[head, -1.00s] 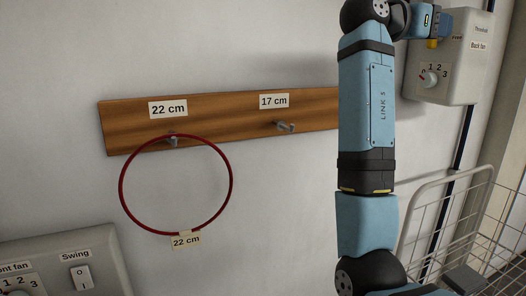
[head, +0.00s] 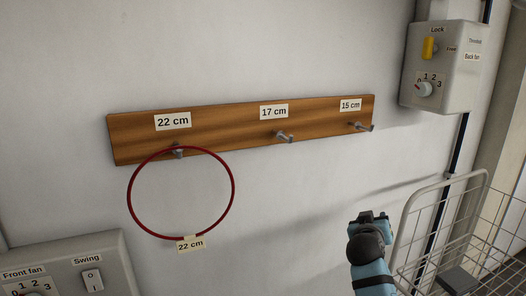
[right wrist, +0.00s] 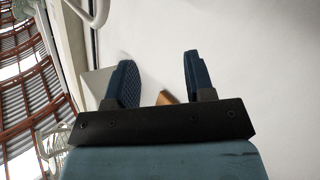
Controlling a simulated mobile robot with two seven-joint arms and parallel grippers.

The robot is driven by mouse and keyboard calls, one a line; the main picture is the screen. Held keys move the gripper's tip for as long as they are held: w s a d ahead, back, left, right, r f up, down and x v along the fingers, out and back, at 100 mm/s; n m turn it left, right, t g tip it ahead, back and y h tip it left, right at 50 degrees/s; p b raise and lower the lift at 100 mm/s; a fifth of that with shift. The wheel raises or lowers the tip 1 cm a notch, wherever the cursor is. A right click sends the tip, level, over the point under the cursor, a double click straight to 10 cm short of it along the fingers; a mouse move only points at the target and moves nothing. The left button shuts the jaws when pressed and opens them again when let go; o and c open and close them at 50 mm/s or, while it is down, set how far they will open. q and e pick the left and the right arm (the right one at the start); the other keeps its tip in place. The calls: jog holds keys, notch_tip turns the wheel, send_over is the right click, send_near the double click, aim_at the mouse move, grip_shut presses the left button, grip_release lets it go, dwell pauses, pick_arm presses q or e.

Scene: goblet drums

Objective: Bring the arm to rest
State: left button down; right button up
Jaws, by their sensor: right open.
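My right gripper (right wrist: 157,62) shows in the right wrist view with its two dark blue fingers spread apart and nothing between them. In the head view, part of my blue arm with a dark joint rises from the bottom edge right of centre, below the peg board and left of the wire basket. I cannot make out the gripper's fingers there. My left gripper is in neither view.
A wooden board (head: 225,127) on the wall bears pegs labelled 22, 17 and 15 cm. A red ring (head: 130,205) hangs on the 22 cm peg. A control box (head: 443,60) with a yellow switch is at upper right, above a wire basket (head: 425,215). A switch panel (head: 110,255) is at lower left.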

jog(key=s+a+f+n+g+y+p, duration=0.1)
jog(key=s+a+f+n+y, duration=0.2)
jog(key=s+f, duration=0.9)
jog(key=s+a+f+n+g+y+p, duration=0.1)
jog(key=s+a+f+y+p, duration=0.3)
jog(key=s+f, duration=0.85)
jog(key=s+a+f+g+y+b, duration=0.1)
jog(key=s+a+f+y, duration=0.1)
jog(key=s, duration=1.2)
notch_tip(320, 180, down, 2)
jog(key=shift+f+y, duration=0.15)
jog(key=shift+y, duration=0.65)
